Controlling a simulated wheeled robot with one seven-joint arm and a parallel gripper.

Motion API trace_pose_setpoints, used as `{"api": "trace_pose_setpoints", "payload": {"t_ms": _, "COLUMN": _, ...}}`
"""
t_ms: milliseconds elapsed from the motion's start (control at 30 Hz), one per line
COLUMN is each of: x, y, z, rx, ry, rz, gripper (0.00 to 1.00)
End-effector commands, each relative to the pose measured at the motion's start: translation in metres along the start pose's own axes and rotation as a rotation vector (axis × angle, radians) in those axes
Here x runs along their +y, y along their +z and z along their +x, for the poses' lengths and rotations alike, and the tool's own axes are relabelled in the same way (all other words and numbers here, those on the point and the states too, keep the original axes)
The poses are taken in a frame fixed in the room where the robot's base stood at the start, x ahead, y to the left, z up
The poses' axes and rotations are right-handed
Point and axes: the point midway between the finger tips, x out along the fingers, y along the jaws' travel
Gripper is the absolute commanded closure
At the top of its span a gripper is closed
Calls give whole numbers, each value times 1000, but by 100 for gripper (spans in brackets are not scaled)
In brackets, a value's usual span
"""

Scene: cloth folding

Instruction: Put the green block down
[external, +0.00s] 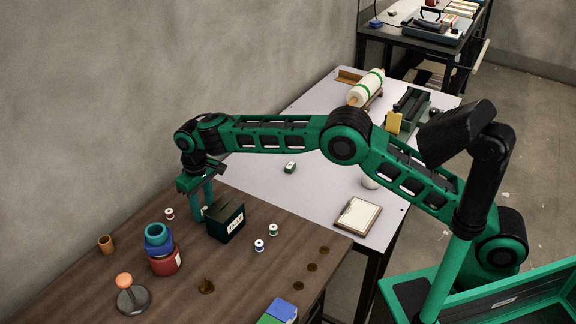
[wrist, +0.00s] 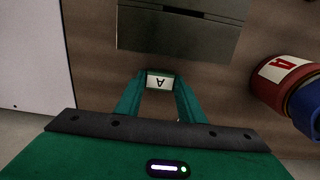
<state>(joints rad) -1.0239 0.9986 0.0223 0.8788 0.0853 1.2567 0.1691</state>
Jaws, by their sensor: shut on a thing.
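In the wrist view, my gripper (wrist: 159,84) is shut on a small block (wrist: 159,82) with a white face marked with a dark letter A. The block sits between the two green fingertips; its sides are mostly hidden, so its body colour is hard to tell. In the external view, my gripper (external: 202,213) points down, low over the brown table (external: 80,282), close beside a dark labelled box (external: 224,222). The held block is too small and hidden to make out there. Whether it touches the table I cannot tell.
A red jar with a blue-green ring (external: 158,235) stands left of the box. Thread spools (external: 259,245) are right of it. A grey table (external: 245,167) adjoins, with a small green item (external: 290,167). An orange-topped knob (external: 124,281) is in front.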

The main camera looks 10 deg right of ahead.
Motion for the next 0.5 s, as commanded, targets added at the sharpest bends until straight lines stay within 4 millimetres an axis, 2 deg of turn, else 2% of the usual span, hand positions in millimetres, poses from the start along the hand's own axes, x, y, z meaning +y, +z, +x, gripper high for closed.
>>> {"api": "trace_pose_setpoints", "payload": {"t_ms": 200, "x": 0, "y": 0, "z": 2, "rx": 0, "ry": 0, "rz": 0, "gripper": 86}}
{"api": "trace_pose_setpoints", "payload": {"t_ms": 233, "x": 0, "y": 0, "z": 2, "rx": 0, "ry": 0, "rz": 0, "gripper": 63}}
{"api": "trace_pose_setpoints", "payload": {"t_ms": 300, "x": 0, "y": 0, "z": 2, "rx": 0, "ry": 0, "rz": 0, "gripper": 46}}
{"api": "trace_pose_setpoints", "payload": {"t_ms": 500, "x": 0, "y": 0, "z": 2, "rx": 0, "ry": 0, "rz": 0, "gripper": 46}}
